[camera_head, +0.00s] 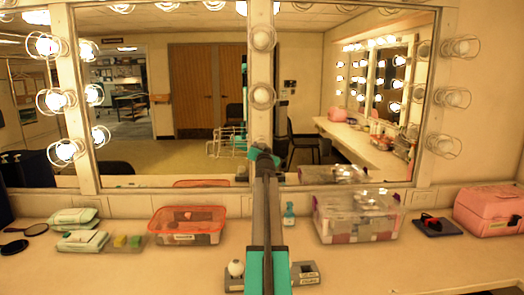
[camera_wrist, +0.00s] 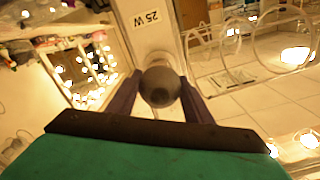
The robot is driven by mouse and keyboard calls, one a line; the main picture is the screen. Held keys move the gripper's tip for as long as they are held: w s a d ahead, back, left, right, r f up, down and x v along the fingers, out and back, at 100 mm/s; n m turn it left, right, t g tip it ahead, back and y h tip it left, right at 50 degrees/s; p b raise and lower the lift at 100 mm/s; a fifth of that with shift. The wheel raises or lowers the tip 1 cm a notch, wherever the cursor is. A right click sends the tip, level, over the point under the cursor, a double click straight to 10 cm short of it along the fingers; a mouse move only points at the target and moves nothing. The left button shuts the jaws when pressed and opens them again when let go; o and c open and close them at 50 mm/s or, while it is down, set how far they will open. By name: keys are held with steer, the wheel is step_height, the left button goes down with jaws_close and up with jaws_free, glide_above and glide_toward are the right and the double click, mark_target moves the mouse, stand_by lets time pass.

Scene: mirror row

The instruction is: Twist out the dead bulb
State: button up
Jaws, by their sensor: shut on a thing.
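In the wrist view a dark grey, round bulb (camera_wrist: 161,86) sits between the two purple-grey fingers of my gripper (camera_wrist: 160,98), which are closed on its sides. In the head view my gripper (camera_head: 263,152) is at the lower part of the middle mirror post (camera_head: 261,122), and my arm hides most of the held bulb. I cannot tell whether the bulb is still in its socket.
Unlit bulbs (camera_head: 262,95) sit above on the same post. Wire cages surround lit bulbs (camera_head: 56,101) at left and unlit bulbs (camera_head: 455,98) at right. The counter holds an orange bin (camera_head: 188,226), a clear bin (camera_head: 357,218) and a pink case (camera_head: 489,209). The front right counter is clear.

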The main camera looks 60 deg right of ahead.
steer(key=shift+n+b, duration=2.7)
steer(key=shift+b, duration=0.7)
stand_by(0.6)
steer(key=shift+n+b, duration=2.8)
steer(key=shift+n, duration=0.4)
steer(key=shift+s+a, duration=0.3)
steer(key=shift+a, duration=0.1)
stand_by(0.4)
